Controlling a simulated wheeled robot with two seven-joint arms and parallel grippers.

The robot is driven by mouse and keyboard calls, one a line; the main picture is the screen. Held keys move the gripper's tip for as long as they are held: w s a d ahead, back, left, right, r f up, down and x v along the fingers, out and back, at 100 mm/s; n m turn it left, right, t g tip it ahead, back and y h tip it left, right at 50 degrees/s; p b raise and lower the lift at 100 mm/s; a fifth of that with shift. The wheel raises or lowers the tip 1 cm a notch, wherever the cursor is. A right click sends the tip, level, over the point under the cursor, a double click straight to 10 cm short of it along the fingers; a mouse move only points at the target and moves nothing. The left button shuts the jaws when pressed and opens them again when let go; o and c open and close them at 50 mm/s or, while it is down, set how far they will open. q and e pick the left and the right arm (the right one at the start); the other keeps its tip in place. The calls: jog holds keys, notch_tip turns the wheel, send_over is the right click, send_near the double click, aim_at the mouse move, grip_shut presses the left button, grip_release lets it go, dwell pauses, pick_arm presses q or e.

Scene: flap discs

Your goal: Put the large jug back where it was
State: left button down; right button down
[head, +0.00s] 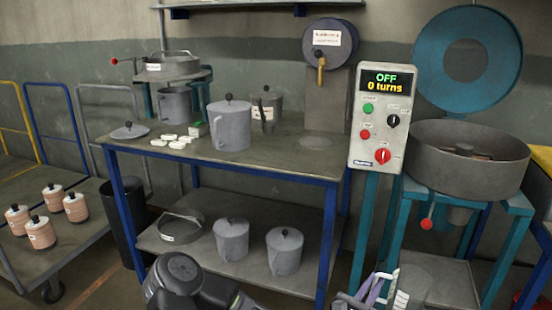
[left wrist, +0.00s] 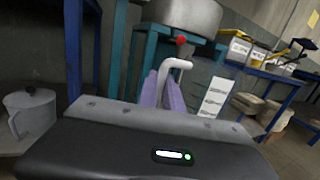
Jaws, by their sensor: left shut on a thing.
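My left gripper (head: 375,290) is at the bottom of the head view, right of the bench. Its purple fingers (left wrist: 165,90) are shut around a pale curved handle in the left wrist view. The handle appears to belong to a grey, see-through jug (head: 430,283) with a white label, partly cut off by the head view's lower edge; it also shows in the left wrist view (left wrist: 196,84). On the bench top (head: 300,160) stand a lidded grey jug (head: 230,128) and a see-through labelled jug (head: 267,113). My right gripper is not in view.
Two smaller lidded jugs (head: 231,243) stand on the bench's lower shelf. A control box (head: 383,120) and a round pan on a teal stand (head: 465,165) are near the held jug. A faint round mark (head: 310,150) lies on clear bench top. A cart (head: 75,250) stands left.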

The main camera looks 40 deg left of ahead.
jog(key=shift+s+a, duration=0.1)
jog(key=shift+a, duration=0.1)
